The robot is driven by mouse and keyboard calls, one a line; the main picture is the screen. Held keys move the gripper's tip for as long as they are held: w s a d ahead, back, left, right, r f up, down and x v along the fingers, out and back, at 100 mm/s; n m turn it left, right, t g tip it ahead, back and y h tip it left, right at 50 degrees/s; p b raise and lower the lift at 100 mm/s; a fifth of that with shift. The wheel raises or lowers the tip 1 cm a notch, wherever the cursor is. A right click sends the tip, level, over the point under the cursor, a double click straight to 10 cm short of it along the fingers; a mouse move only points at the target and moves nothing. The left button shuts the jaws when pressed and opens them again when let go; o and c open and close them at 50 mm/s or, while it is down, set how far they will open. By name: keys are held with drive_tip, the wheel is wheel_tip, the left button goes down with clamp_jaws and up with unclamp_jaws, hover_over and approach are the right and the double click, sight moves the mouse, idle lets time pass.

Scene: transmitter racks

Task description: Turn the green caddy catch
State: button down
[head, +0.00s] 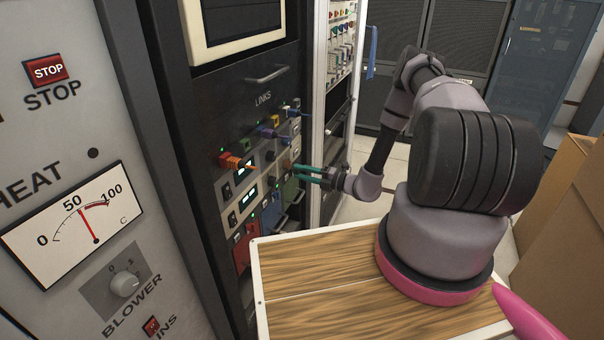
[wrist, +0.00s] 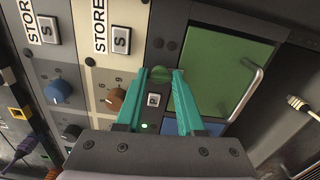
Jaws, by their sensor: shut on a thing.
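The green caddy (wrist: 225,60) is a flat green panel in a dark frame, right of centre in the wrist view. In the head view part of the green caddy (head: 290,191) shows just below my gripper. The green catch (wrist: 157,73) is a small round green piece to the left of the panel. My gripper (wrist: 160,75) has teal fingers, one on each side of the catch, and is shut on it. In the head view my gripper (head: 300,172) reaches left to the rack front; the catch is hidden there.
A brown knob (wrist: 112,98) and a blue knob (wrist: 57,90) sit left of the fingers. A metal handle (wrist: 246,95) stands out at right, near a loose cable plug (wrist: 297,103). A blue panel (wrist: 185,126) lies below. Plugs and cables (head: 235,161) stick out of the rack.

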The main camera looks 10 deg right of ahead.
drive_tip(key=shift+d+m, duration=0.1)
drive_tip(key=shift+m, duration=0.5)
drive_tip(key=c, duration=0.5)
unclamp_jaws()
drive_tip(key=v, duration=1)
drive_tip(key=shift+s+d, duration=0.25)
drive_tip(key=shift+d, duration=0.05)
